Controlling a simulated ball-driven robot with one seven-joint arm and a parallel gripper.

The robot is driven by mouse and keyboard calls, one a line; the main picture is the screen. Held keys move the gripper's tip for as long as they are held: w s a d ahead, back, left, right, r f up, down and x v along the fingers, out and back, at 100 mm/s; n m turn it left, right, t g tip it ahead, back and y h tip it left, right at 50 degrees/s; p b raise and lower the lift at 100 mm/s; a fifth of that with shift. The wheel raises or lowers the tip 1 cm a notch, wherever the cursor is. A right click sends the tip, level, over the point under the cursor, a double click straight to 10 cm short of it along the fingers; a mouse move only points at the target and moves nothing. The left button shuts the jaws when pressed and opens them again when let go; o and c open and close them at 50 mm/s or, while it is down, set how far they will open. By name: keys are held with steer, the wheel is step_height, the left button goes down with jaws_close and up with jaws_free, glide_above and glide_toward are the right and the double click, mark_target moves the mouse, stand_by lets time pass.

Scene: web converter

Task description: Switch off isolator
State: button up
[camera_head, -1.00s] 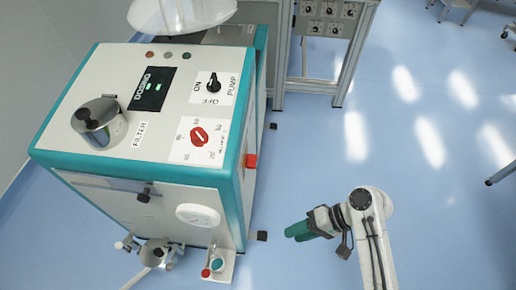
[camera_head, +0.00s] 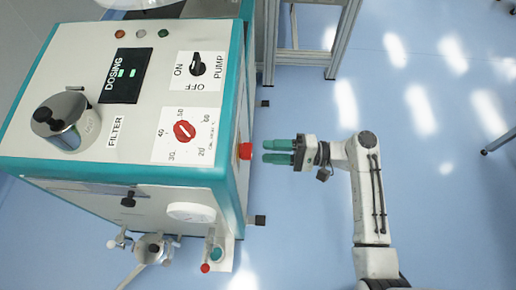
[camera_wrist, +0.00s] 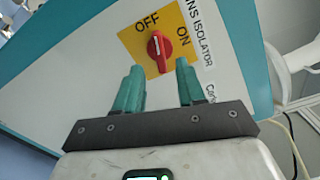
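The isolator is a red rotary knob (camera_wrist: 159,46) on a yellow plate (camera_wrist: 137,42) marked OFF and ON, on the machine's side panel in the wrist view. The knob's white line runs roughly upright; which label it points to is hard to tell. My gripper (camera_wrist: 160,80) is open, its two green fingers pointing toward the knob with a gap between them, one below each side of it. In the head view my gripper (camera_head: 264,151) is beside the machine's right side, where the isolator shows only as a red knob edge (camera_head: 245,151).
The machine (camera_head: 150,172) has a top panel with a black pump switch (camera_head: 197,65), a red dial (camera_head: 184,131), a dosing display (camera_head: 126,75) and a metal filter lid (camera_head: 66,118). A metal frame (camera_head: 345,45) stands behind.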

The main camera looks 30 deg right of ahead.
mark_target(247, 151)
steer(key=shift+x, duration=2.1)
steer(key=shift+s, duration=0.1)
jaws_close()
